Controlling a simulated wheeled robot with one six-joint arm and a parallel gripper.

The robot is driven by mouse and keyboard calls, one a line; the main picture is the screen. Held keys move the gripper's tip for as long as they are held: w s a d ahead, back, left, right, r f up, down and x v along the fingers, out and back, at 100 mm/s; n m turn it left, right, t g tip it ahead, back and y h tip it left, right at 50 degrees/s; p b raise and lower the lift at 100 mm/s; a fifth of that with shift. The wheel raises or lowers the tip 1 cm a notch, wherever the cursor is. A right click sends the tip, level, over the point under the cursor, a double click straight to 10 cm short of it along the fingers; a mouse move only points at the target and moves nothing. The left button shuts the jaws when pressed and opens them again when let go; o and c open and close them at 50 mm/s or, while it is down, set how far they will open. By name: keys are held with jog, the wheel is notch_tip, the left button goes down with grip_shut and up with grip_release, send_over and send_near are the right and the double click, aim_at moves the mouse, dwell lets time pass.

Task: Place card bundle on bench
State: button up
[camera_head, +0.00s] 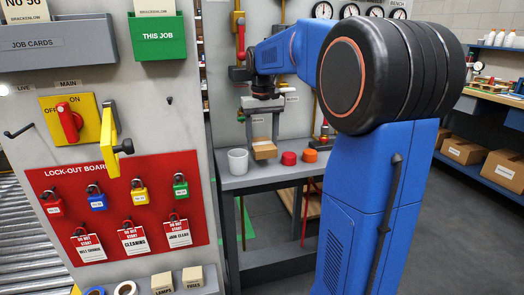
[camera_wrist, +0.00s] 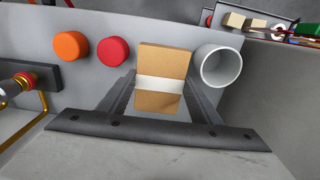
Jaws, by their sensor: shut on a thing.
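The card bundle (camera_head: 264,151) is a brown block with a white band, and it also shows in the wrist view (camera_wrist: 160,62). My gripper (camera_head: 262,141) points down with its two fingers on either side of the bundle, shut on it; the fingers also show in the wrist view (camera_wrist: 158,92). The bundle is at the grey bench (camera_head: 270,179), near its top. I cannot tell whether its underside touches the bench top, which fills much of the wrist view (camera_wrist: 150,20).
A white cup (camera_head: 237,161) stands left of the bundle in the head view, close by. A red round cap (camera_head: 289,158) and an orange one (camera_head: 310,155) are on the right. A lock-out board (camera_head: 128,250) is on the panel at left. Bare bench top shows in front.

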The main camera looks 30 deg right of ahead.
aim_at(262, 143)
notch_tip(262, 143, down, 4)
jog(key=shift+r, duration=0.2)
jog(key=shift+w+f, duration=0.2)
jog(key=shift+f, duration=0.1)
jog(key=o, duration=1.1)
jog(key=shift+c, duration=0.2)
notch_tip(262, 143, up, 12)
jog(key=shift+r, duration=0.15)
